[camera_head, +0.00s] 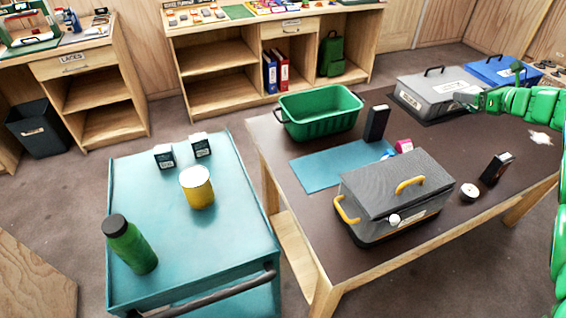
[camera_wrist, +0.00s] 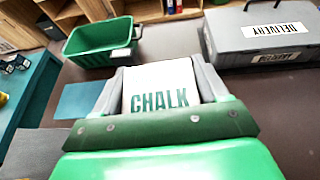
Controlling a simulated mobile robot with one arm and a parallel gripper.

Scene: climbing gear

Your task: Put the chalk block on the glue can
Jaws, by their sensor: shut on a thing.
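My gripper (camera_wrist: 160,72) is shut on the white chalk block (camera_wrist: 160,92), with the green word CHALK facing the wrist camera. In the head view my gripper (camera_head: 468,98) is at the right, above the brown table near the grey delivery box; the block is hard to make out there. A yellow can (camera_head: 199,194) with a pale top stands upright on the teal cart (camera_head: 165,240) at the left, far from my gripper. No label is readable on it, but it is the only can-like thing I see that could be the glue can.
The cart also holds a green bottle (camera_head: 130,245) and two small dark boxes (camera_head: 165,157). On the table (camera_head: 285,145) are a green basket (camera_head: 320,117), a grey yellow-handled case (camera_head: 395,200), a dark upright block (camera_head: 377,122) and a grey delivery box (camera_head: 435,92). The cart's middle front is clear.

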